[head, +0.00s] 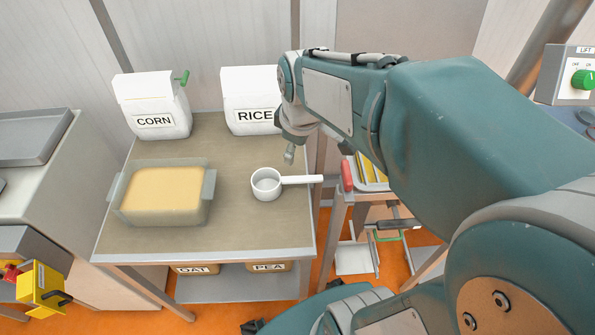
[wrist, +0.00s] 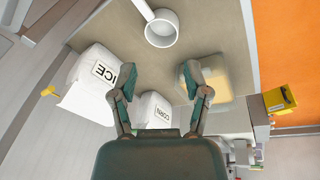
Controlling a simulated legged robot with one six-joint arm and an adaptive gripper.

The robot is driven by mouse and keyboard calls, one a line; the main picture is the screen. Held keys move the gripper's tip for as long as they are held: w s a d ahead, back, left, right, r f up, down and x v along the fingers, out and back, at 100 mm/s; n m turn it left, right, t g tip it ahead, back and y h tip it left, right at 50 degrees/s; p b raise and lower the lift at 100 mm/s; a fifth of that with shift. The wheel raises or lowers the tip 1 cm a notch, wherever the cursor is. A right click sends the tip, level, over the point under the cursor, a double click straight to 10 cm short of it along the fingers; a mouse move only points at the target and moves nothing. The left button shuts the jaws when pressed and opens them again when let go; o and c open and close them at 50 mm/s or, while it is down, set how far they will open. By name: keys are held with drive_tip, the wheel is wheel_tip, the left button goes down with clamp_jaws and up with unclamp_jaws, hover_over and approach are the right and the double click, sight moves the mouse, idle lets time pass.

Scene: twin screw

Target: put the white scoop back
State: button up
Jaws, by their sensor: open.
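The white scoop (head: 266,185) lies on the table (head: 230,225), its cup open upward and its handle pointing right to the table's right edge. The scoop also shows in the wrist view (wrist: 161,30) at the top, with its handle running up and left. My gripper (head: 289,155) hangs above the table behind the scoop, apart from it. In the wrist view my gripper (wrist: 160,85) has its two fingers spread wide with nothing between them. The white RICE bag (head: 249,100) and white CORN bag (head: 152,107) stand at the back of the table.
A translucent tub (head: 207,200) of yellowish contents stands left of the scoop. OAT (head: 192,268) and PEA (head: 269,266) containers sit on the lower shelf.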

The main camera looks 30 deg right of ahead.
drive_tip(key=s+a+r+m+t, duration=0.1)
drive_tip(key=s+a+r+m, duration=0.1)
drive_tip(key=s, duration=0.3)
drive_tip(key=s+a+r+m+t, duration=0.2)
drive_tip(key=s+m, duration=0.3)
drive_tip(key=shift+s+a+r, duration=0.15)
drive_tip(key=shift+r, duration=0.1)
